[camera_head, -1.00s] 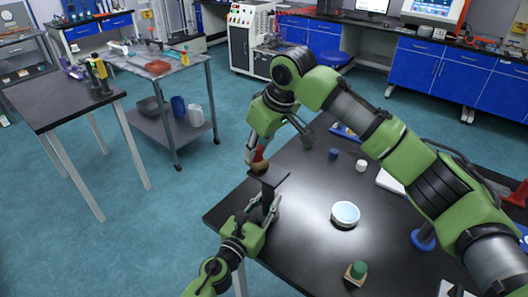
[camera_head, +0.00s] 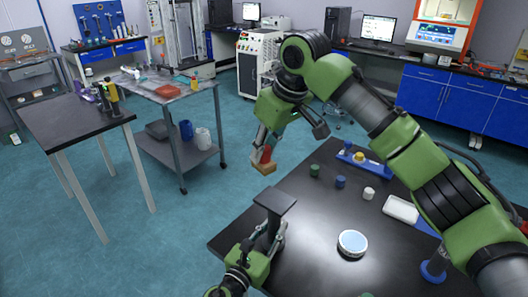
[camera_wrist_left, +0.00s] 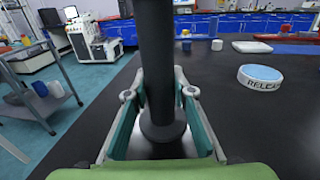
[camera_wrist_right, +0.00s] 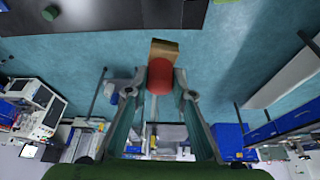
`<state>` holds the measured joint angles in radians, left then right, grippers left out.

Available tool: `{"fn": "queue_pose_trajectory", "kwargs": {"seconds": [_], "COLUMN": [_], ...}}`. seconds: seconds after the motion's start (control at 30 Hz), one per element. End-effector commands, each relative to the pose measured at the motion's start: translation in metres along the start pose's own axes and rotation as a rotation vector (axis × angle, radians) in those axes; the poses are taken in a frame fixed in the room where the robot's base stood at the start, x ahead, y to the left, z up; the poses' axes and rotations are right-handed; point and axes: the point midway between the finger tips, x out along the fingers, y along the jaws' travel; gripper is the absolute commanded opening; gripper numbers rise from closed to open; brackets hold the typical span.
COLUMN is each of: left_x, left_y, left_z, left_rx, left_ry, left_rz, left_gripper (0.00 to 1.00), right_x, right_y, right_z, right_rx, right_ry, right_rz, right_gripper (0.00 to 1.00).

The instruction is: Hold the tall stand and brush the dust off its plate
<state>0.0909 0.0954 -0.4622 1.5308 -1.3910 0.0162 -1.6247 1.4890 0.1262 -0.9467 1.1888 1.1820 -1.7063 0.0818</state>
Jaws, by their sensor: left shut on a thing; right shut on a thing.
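The tall stand has a dark flat plate (camera_head: 275,200) on top of a dark column, which shows large in the left wrist view (camera_wrist_left: 156,60). It stands upright near the left edge of the black table. My left gripper (camera_head: 272,238) is shut on the column, with its fingers on both sides. My right gripper (camera_head: 264,146) is shut on the brush (camera_wrist_right: 160,77), by its red handle. The brush's tan head (camera_head: 264,168) is above and a little left of the plate, apart from it. I cannot make out dust on the plate.
Green, blue and white small pieces (camera_head: 340,182) and a white tray (camera_head: 400,209) lie farther back. A grey cart (camera_head: 185,90) and a dark side table (camera_head: 65,122) stand at the left.

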Motion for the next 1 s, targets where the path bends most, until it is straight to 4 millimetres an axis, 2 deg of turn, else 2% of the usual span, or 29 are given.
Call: {"fn": "queue_pose_trajectory", "kwargs": {"seconds": [0.27, 0.3, 0.37, 0.77, 0.87, 1.0], "left_x": [0.000, 0.000, 0.000, -0.004, -0.014, -0.041], "left_y": [0.000, 0.000, 0.000, 0.000, 0.001, 0.000], "left_z": [0.000, 0.000, 0.000, -0.001, -0.001, -0.002], "left_rx": [0.000, 0.000, 0.000, 0.001, 0.002, -0.002], "left_ry": [0.000, 0.000, 0.000, 0.001, 0.002, 0.004], "left_rz": [0.000, 0.000, 0.000, 0.000, 0.001, 0.000], "left_gripper": [0.00, 0.28, 0.43, 0.43, 0.43, 0.43], "right_x": [0.000, 0.000, 0.000, 0.000, 0.000, 0.000], "right_y": [0.000, 0.000, 0.000, 0.000, 0.000, 0.000], "right_z": [0.000, 0.000, 0.000, 0.000, 0.000, 0.000], "right_rx": [0.000, 0.000, 0.000, 0.000, 0.000, 0.000], "right_ry": [0.001, 0.001, 0.001, 0.001, 0.001, 0.001], "right_rz": [0.000, 0.000, 0.000, 0.000, 0.000, 0.000], "right_gripper": [0.00, 0.00, 0.00, 0.00, 0.00, 0.00]}}
